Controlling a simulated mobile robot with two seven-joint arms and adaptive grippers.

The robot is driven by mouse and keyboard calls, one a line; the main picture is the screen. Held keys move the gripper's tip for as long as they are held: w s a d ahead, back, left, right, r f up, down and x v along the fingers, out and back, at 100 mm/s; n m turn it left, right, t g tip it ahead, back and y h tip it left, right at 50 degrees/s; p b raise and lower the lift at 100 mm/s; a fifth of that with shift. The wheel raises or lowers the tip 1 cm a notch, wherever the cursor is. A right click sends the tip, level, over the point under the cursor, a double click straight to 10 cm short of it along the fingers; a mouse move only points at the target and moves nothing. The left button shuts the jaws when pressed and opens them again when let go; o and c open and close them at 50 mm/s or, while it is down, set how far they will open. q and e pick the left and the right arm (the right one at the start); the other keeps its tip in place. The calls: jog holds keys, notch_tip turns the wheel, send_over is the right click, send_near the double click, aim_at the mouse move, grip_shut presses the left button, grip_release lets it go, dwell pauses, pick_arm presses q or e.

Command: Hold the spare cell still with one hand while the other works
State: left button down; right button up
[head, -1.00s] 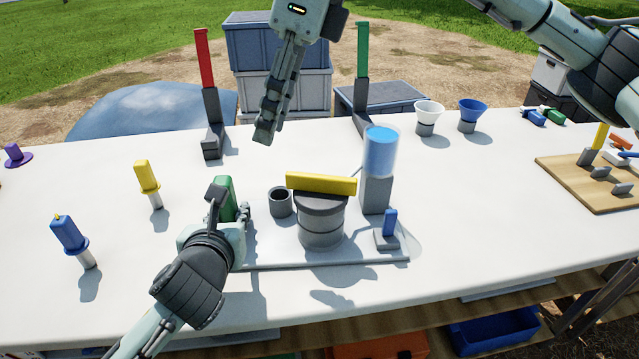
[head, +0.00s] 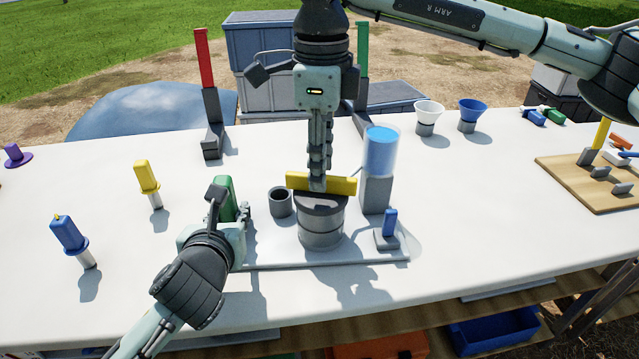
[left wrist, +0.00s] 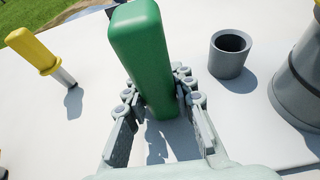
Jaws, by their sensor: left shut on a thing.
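The likely spare cell is a grey cylinder (head: 321,228) with a yellow bar (head: 338,186) across its dark top. It stands on a pale base plate (head: 280,256), and its edge shows in the left wrist view (left wrist: 298,90). A green upright handle (head: 226,190) rises at the plate's left end. My left gripper (head: 228,212) is shut on this handle; the left wrist view shows its fingers on both sides of the green grip (left wrist: 142,55). My right gripper (head: 318,184) points down at the middle of the yellow bar, overlapping it. Its fingers are seen edge-on, so their opening and contact are unclear.
On the plate are a small grey cup (head: 280,203), a clear cylinder with blue contents (head: 380,153) close right of the bar, and a blue-handled piece (head: 389,225). Yellow (head: 147,177) and blue (head: 67,232) handled probes stand left. The table's front right is clear.

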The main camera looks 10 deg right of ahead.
jog(key=shift+f, duration=0.8)
grip_shut()
jog(key=m, duration=0.4)
jog(key=shift+m, duration=0.4)
jog(key=m, duration=1)
jog(key=shift+m, duration=0.3)
jog(key=m, duration=0.3)
